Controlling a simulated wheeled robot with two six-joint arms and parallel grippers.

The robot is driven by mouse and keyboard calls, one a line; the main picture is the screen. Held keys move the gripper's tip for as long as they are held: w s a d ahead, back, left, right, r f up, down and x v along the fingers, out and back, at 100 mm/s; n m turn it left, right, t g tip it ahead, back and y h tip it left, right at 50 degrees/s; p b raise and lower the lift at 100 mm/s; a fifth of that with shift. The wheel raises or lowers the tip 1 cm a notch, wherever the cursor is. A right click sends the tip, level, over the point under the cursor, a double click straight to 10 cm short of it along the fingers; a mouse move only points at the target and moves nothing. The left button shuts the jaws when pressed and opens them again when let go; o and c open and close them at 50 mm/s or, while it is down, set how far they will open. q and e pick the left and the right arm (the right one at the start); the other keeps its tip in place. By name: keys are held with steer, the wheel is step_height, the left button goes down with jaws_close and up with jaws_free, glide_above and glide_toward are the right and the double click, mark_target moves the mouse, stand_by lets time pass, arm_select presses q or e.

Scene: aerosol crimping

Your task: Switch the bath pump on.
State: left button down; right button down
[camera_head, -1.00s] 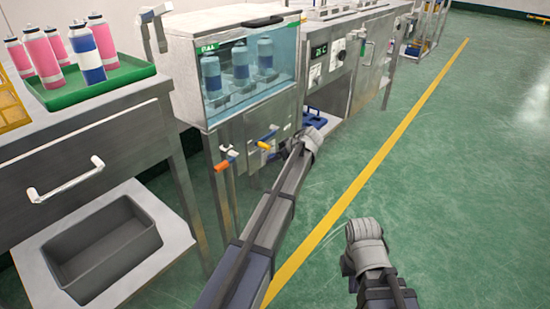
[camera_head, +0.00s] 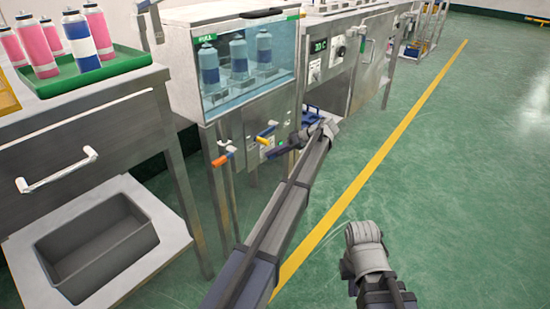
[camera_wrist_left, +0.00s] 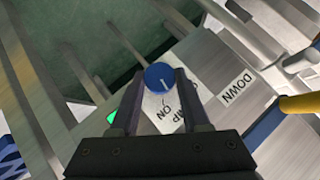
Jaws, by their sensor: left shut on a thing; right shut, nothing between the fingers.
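The bath pump's switch is a blue knob (camera_wrist_left: 159,77) with a light pointer line, and it shows in the left wrist view between my left gripper's fingers. My left gripper (camera_head: 271,154) is shut on this knob at the front panel of the bath (camera_head: 236,142). A white label (camera_wrist_left: 168,112) beside the knob shows ON and part of the word PUMP. My right gripper (camera_head: 377,289) is low in the head view, shut and empty, away from the bath.
Close to the knob are a lever with a yellow-orange grip (camera_wrist_left: 298,103) and a DOWN label (camera_wrist_left: 238,87). The bath's glass tank (camera_head: 250,72) holds several cans in water. A bench with a green tray (camera_head: 100,70) stands left. The floor at right is clear.

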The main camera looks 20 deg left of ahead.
arm_select(q)
steer(key=m+g+b, duration=0.1)
steer(key=m+g+y+b, duration=0.1)
steer(key=b, duration=0.1)
steer(key=shift+w+f+g+y, duration=0.1)
steer(key=shift+f+g+y, duration=0.15)
steer(key=shift+g+y, duration=0.05)
steer(key=shift+r, duration=0.1)
stand_by(0.5)
steer(key=shift+c, duration=1.9)
jaws_free()
